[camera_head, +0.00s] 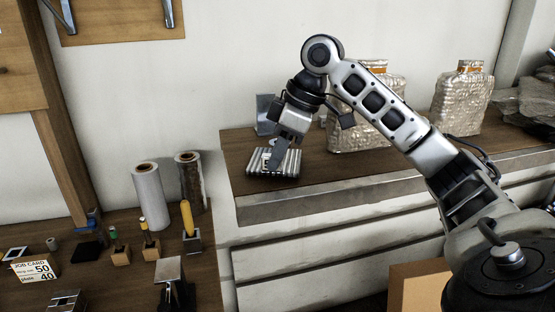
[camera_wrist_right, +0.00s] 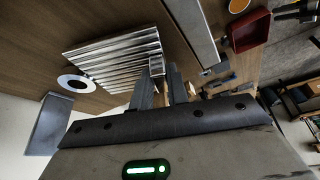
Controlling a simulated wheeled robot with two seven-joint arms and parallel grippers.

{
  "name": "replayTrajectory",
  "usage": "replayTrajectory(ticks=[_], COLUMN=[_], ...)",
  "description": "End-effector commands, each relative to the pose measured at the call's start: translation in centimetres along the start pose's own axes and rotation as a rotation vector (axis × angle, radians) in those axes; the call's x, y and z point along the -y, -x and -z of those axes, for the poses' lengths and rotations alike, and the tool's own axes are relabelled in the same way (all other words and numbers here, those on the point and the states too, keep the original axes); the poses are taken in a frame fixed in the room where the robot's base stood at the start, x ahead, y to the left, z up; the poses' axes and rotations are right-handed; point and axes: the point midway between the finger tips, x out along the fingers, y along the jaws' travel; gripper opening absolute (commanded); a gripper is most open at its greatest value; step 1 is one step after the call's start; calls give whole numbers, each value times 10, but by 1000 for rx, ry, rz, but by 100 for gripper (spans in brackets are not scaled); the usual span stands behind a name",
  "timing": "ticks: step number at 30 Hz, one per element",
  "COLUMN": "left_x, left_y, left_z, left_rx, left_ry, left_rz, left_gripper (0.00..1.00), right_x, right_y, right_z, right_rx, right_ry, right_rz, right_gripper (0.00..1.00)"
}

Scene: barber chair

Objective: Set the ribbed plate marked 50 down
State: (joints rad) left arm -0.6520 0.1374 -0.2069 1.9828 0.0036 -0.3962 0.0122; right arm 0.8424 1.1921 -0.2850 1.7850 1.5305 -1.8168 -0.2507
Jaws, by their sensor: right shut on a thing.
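The ribbed plate (camera_head: 287,168), silver with dark grooves, is at the front left of the wooden shelf top. Its ribs also show in the right wrist view (camera_wrist_right: 112,58). My right gripper (camera_head: 272,163) reaches down over it and is shut on its edge; the fingertips (camera_wrist_right: 160,84) meet the plate's near corner in the wrist view. A pale label shows partly behind the fingers, but its number is not readable. I cannot tell whether the plate touches the shelf or hangs just above it. My left gripper is not in view.
A grey metal block (camera_head: 265,113) stands behind the plate. Two wrapped silver bottles (camera_head: 461,100) stand farther right on the shelf (camera_head: 240,143). On the lower left bench are wrapped rolls (camera_head: 149,195), small tools and a job card (camera_head: 35,270) showing 50 and 40.

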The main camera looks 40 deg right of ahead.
Motion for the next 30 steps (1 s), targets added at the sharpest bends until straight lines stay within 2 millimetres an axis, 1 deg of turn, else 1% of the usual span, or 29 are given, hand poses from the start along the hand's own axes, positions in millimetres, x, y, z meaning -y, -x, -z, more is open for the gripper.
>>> replayTrajectory(ticks=[2,9,12,13,14,15,23,25,28,30], left_x=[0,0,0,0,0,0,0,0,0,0], left_y=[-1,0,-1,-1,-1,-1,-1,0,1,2], left_z=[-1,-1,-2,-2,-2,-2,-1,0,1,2], left_rx=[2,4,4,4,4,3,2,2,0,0], left_ry=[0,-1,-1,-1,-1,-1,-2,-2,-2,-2], left_rz=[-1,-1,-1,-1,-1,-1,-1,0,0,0], left_gripper=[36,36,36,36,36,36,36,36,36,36], right_x=[0,0,0,0,0,0,0,0,0,0], right_y=[-5,-4,-7,-8,-8,-7,-7,-4,5,17], right_z=[-2,-2,-3,-3,-3,-3,-3,-1,-1,0], right_rx=[-3,-4,-3,-1,-1,-1,-2,-3,-4,-5], right_ry=[1,1,1,0,0,0,0,0,0,0], right_rz=[-3,-3,-2,0,-1,-1,-1,-1,-3,-4], right_gripper=[0,0,0,19,27,38,38,38,38,38])
